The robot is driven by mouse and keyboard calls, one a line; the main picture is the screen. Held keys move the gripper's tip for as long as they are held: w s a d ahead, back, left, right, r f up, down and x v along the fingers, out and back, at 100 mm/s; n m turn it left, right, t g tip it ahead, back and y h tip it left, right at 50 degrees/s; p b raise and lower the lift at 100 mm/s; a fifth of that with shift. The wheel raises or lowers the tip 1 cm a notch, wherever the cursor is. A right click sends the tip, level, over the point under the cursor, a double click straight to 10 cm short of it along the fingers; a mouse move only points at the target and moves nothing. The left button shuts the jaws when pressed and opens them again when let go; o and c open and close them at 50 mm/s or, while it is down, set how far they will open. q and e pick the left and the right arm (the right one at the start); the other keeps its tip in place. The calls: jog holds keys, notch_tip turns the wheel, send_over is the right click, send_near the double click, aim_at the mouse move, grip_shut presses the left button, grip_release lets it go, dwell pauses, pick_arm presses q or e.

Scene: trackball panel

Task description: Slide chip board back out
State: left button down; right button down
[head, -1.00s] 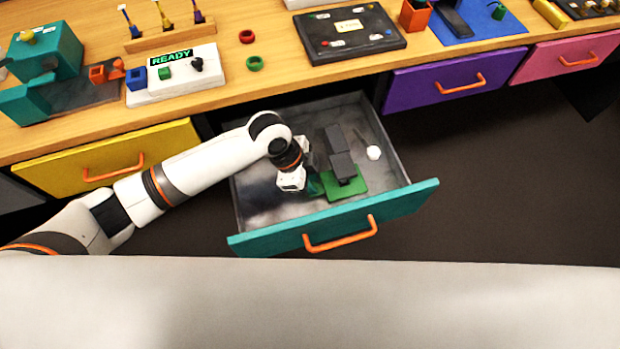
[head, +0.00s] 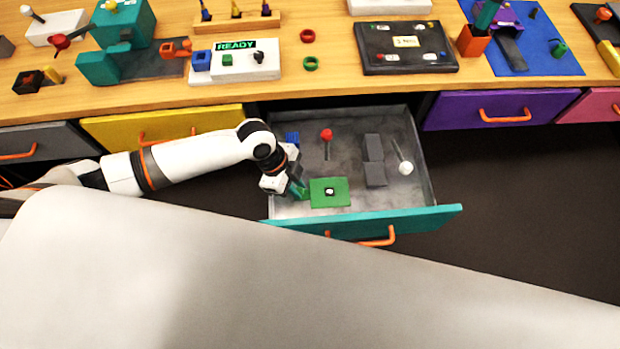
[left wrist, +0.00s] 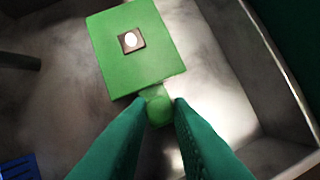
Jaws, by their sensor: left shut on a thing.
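The chip board is a flat green board (head: 322,199) with a small dark chip with a white dot at its middle, and it lies in or just above the open teal drawer (head: 440,214). It also shows in the left wrist view (left wrist: 150,62), with a green tab on its near edge. My left gripper (head: 301,191) is at the board's left side. In the left wrist view its green fingers (left wrist: 160,110) are shut on that tab. My right gripper is not in view.
In the drawer are a red-topped pin (head: 326,136), a white-knobbed stick (head: 404,167) and a blue ridged block (head: 292,137). The drawer's walls enclose the arm's end. The wooden desk (head: 335,85) behind holds several devices, including a panel reading READY (head: 236,62).

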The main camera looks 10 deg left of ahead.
pick_arm(q)
jog(key=shift+a, duration=0.15)
jog(key=c, duration=1.3)
grip_release()
jog(key=shift+a, duration=0.1)
jog(key=v, duration=1.2)
